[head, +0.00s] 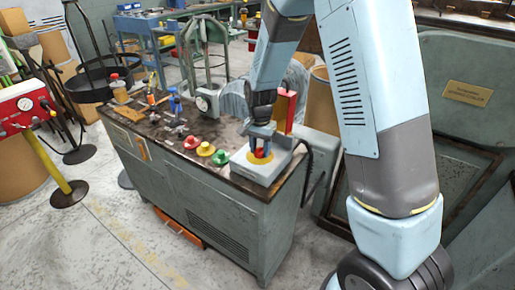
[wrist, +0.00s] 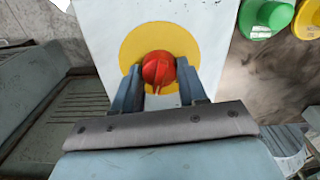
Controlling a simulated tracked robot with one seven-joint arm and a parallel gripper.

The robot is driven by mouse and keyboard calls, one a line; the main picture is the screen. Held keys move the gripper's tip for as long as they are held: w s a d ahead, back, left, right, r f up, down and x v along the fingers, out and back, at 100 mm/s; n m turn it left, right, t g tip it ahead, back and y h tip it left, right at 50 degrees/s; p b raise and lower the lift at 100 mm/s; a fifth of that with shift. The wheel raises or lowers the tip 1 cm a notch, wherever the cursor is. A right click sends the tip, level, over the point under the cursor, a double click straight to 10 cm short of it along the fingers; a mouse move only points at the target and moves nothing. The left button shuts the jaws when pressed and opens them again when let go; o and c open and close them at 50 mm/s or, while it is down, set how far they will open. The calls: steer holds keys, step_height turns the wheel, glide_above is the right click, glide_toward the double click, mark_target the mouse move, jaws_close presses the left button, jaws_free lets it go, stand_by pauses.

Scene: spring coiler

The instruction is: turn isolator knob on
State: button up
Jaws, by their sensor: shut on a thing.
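The isolator knob (wrist: 159,69) is red and sits on a yellow disc (wrist: 131,47) on a pale grey box (head: 257,173) at the near right end of the bench top. My gripper (wrist: 160,86) is shut on the knob, one finger on each side of it, as the wrist view shows. In the head view my gripper (head: 261,147) comes down on the box from above, and the knob (head: 259,153) shows partly between the fingers. The fingers hide part of the knob, and I cannot tell which way its pointer faces.
Green (head: 221,158), yellow (head: 205,149) and red (head: 192,142) buttons stand left of the box. A red upright part (head: 287,112) stands close behind my gripper. A dial gauge (head: 204,103) and bottles are farther along the bench (head: 175,170).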

mark_target(260, 148)
steer(key=m, duration=0.5)
steer(key=shift+a+m, duration=0.2)
steer(key=shift+m, duration=0.1)
stand_by(0.5)
steer(key=o, duration=1)
steer(key=shift+d, duration=0.1)
steer(key=shift+o, duration=0.2)
steer(key=shift+r, duration=0.15)
step_height(260, 148, up, 13)
steer(key=shift+r, duration=0.2)
steer(key=shift+d+r, duration=0.1)
